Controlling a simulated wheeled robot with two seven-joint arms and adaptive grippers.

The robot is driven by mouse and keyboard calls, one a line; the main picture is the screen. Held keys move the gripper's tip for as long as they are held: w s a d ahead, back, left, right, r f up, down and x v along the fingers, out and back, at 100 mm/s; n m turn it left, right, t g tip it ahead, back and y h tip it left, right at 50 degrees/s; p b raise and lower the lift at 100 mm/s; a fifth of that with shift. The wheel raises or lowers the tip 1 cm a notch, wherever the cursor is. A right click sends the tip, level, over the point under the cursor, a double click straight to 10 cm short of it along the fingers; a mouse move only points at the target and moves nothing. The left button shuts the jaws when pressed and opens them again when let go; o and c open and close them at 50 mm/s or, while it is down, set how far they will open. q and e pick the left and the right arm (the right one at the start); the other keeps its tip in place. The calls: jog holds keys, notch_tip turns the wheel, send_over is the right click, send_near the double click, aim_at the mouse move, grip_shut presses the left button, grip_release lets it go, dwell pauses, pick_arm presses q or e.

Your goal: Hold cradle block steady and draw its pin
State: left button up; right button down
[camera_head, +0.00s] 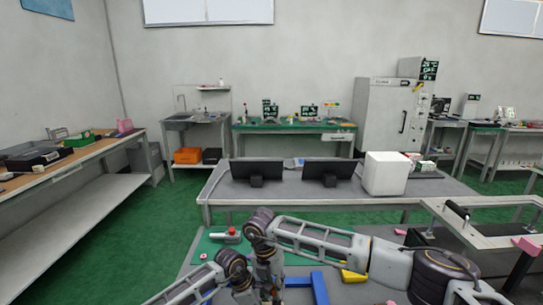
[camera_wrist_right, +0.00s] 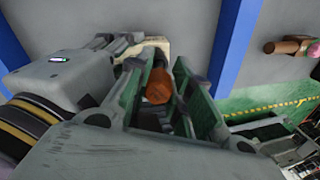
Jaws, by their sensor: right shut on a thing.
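In the right wrist view my right gripper (camera_wrist_right: 172,88) has its green-sided fingers closed around an orange, round-ended pin (camera_wrist_right: 158,86). Just beyond the fingers is a cream block (camera_wrist_right: 156,46), which looks like the cradle block; it is partly hidden by the fingers. A grey gripper body, seemingly my left gripper (camera_wrist_right: 122,46), reaches the block from the left; its grip cannot be made out. In the head view my right gripper (camera_head: 270,288) points down at the bottom middle, close beside the left wrist. The pin and block are hidden there by the arms.
A blue frame (camera_head: 319,287) and a yellow piece (camera_head: 352,275) lie on the near table, right of the grippers. A red-topped fixture (camera_head: 230,235) stands on the green mat behind. A farther table holds two dark monitors (camera_head: 332,170) and a white box (camera_head: 386,173).

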jog(key=shift+r, duration=0.5)
